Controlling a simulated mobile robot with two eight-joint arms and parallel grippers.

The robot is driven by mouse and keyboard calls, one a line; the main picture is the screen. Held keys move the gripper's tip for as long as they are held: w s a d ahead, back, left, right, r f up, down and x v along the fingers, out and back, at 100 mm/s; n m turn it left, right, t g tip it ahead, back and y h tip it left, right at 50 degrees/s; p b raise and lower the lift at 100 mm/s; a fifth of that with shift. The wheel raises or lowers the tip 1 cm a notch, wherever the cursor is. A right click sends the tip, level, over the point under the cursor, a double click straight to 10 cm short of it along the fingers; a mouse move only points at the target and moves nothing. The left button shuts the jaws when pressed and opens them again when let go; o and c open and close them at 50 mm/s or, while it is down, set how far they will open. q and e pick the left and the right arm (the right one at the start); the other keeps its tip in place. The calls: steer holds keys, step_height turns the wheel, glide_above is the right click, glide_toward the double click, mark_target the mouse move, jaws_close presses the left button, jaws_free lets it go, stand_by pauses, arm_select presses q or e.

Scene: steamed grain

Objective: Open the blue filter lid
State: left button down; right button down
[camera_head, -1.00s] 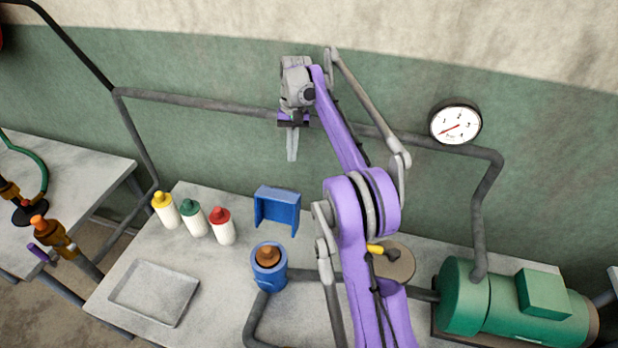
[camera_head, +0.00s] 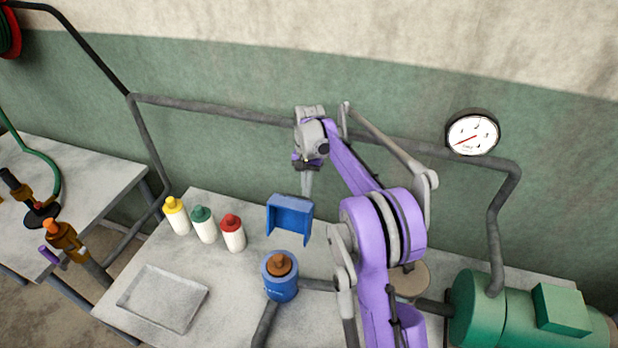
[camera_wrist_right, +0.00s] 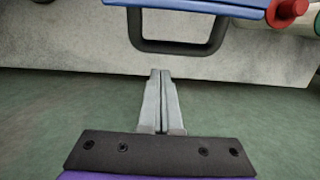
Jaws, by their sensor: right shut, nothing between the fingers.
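A blue cylinder (camera_head: 281,288) with a brown knob-like top (camera_head: 280,264) stands on the grey table. Behind it is a blue bracket-like piece (camera_head: 290,216). I cannot tell for sure which blue part is the filter lid. In the right wrist view, a blue edge (camera_wrist_right: 190,5) with a dark loop handle (camera_wrist_right: 180,46) shows at the top. My right gripper (camera_head: 307,193) points down just behind the blue bracket-like piece, near the wall. Its fingers are shut and empty, with the tips (camera_wrist_right: 160,73) a little short of the handle. My left gripper is not in view.
Bottles with yellow, green and red caps (camera_head: 233,235) stand left of the blue bracket-like piece. A shallow grey tray (camera_head: 163,300) lies front left. A grey pipe (camera_head: 220,110) runs along the wall. A green motor (camera_head: 530,310) is at right, below a gauge (camera_head: 472,133).

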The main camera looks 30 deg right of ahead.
mark_target(293, 214)
steer(key=shift+s+a+r, duration=0.5)
steer(key=shift+a, duration=0.25)
steer(key=shift+s+a+r+t+h, duration=0.45)
steer(key=shift+r+h, duration=0.05)
steer(key=shift+r, duration=0.1)
steer(key=shift+s+a+r+t+h, duration=0.4)
steer(key=shift+a+r+t+h, duration=0.1)
steer(key=shift+r, duration=0.1)
steer(key=shift+d, duration=0.1)
